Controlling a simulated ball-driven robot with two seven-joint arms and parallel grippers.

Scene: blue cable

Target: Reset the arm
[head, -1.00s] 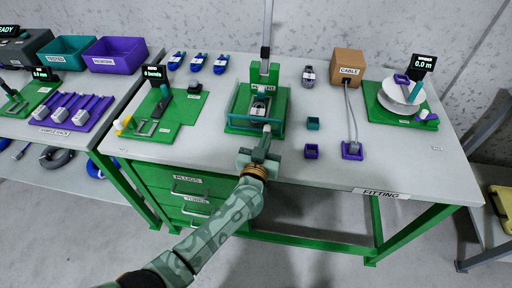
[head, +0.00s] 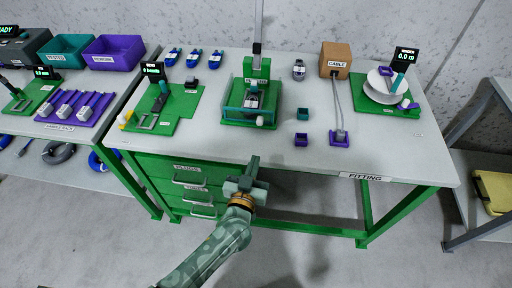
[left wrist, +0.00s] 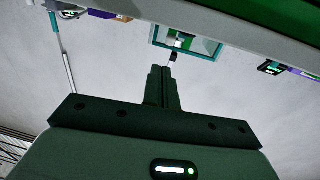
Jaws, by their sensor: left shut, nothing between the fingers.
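My left gripper (head: 254,162) is shut and empty. In the head view it stands in front of the fitting table's front edge, apart from the green press (head: 248,119) on the table. Its closed fingers (left wrist: 162,88) show in the left wrist view, pointing towards the table. The press has a teal-framed tray with a dark plug piece (head: 254,100) in it. My right gripper is not in view.
A second table with a purple bin (head: 115,51) stands at left. The floor in front is clear.

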